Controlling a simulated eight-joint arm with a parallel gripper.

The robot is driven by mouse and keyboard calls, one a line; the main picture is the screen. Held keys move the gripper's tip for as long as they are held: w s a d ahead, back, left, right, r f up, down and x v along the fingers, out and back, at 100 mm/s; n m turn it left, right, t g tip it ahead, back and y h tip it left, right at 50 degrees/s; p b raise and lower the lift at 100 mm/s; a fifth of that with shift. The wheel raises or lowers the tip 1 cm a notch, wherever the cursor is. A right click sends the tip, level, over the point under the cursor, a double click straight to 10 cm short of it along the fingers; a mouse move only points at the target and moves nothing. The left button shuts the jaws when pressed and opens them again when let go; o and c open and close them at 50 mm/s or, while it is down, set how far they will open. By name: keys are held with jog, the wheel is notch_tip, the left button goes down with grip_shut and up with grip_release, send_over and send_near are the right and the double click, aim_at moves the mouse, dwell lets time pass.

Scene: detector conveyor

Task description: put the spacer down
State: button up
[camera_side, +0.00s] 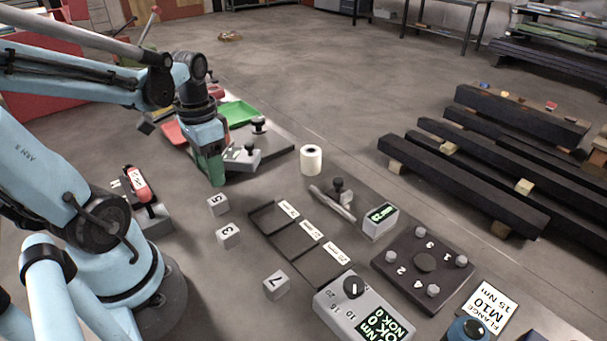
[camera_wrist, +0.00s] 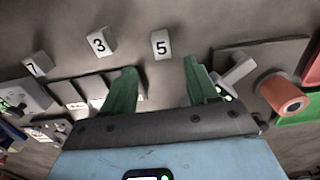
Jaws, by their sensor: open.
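My gripper (camera_side: 217,178) points down with green fingers, left of the grey plate. In the wrist view its fingers (camera_wrist: 160,66) are spread with nothing between them. I cannot tell for certain which thing is the spacer. Grey blocks marked 5 (camera_side: 218,204), 3 (camera_side: 228,236) and 7 (camera_side: 277,285) stand apart on the floor. They also show in the wrist view as 5 (camera_wrist: 161,44), 3 (camera_wrist: 101,42) and 7 (camera_wrist: 37,65). A white hollow cylinder (camera_side: 311,160) stands upright, right of my gripper and clear of it.
A grey device (camera_side: 243,159) is close beside my fingers. Dark labelled bays (camera_side: 297,241) and a torque display unit (camera_side: 360,310) stand nearer.

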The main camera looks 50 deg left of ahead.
aim_at(217, 200)
jog(key=shift+a+f, duration=0.1)
jog(key=shift+f, duration=4.55)
grip_shut()
jog(key=shift+r, duration=0.1)
